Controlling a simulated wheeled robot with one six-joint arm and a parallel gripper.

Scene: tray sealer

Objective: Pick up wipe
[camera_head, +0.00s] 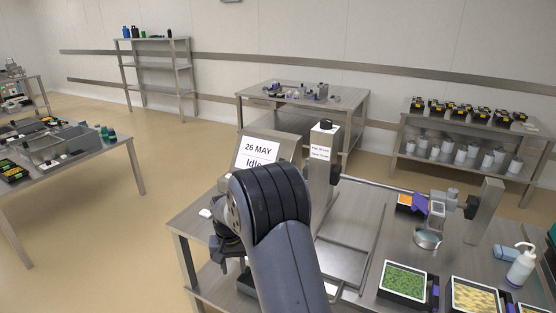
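A small light blue item (511,254), which may be the wipe, lies on the steel table at the right, just left of a white squeeze bottle (521,266). A purple piece (420,203) sits by the metal fixture on the same table; I cannot tell whether it is cloth. A small white item (205,213) lies at the table's left corner. My gripper (226,262) is dark and partly hidden behind my arm, over the table's left end, far from the light blue item. Its fingertips do not show clearly.
A tray of green food (403,281) and a tray of yellow food (474,297) stand at the table's front right. A sign reading "26 MAY Idle" (257,153) and a white-labelled post (322,150) rise behind my arm. Open floor (120,240) lies left.

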